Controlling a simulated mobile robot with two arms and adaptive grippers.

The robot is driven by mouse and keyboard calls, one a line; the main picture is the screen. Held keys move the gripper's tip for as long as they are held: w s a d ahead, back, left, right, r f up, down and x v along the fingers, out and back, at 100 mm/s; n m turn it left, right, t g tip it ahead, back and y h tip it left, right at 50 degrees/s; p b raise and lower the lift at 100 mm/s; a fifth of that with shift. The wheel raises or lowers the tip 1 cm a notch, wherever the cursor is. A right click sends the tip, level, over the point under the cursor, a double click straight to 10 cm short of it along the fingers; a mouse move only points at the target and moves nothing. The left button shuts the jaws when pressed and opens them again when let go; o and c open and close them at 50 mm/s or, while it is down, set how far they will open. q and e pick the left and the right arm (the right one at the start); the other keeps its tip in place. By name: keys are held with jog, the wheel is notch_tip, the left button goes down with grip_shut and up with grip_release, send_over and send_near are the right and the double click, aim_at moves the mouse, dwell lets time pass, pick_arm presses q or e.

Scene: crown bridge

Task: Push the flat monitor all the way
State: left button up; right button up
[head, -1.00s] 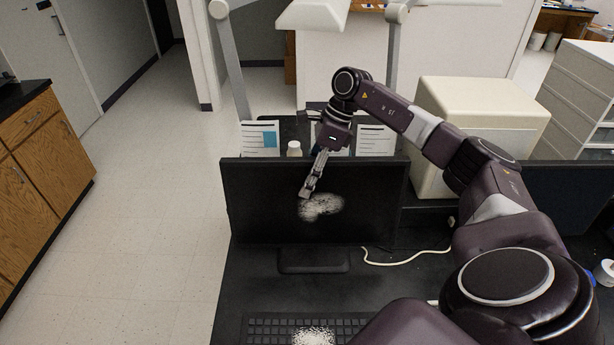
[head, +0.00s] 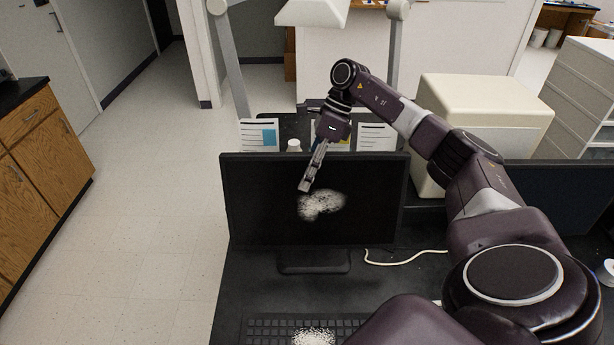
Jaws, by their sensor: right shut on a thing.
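The flat monitor (head: 260,205) stands upright on its stand (head: 313,262) on the black desk, with its dark screen facing me. A speckled white patch (head: 322,204) shows on the screen. I cannot tell whether the tips touch the screen. My left gripper is not in view.
A keyboard (head: 268,328) with a white speckled patch lies in front of the monitor. A white cable (head: 405,259) lies right of the stand. Paper sheets (head: 376,137) and a small white bottle (head: 294,146) stand behind. A beige box (head: 484,115) and second monitor (head: 575,195) are right.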

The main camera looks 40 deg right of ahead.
jog(key=shift+w+d, duration=0.15)
jog(key=shift+r, duration=0.1)
jog(key=o, duration=1.2)
jog(key=shift+c, duration=0.2)
jog(key=v, duration=1.2)
jog(key=shift+d, duration=0.15)
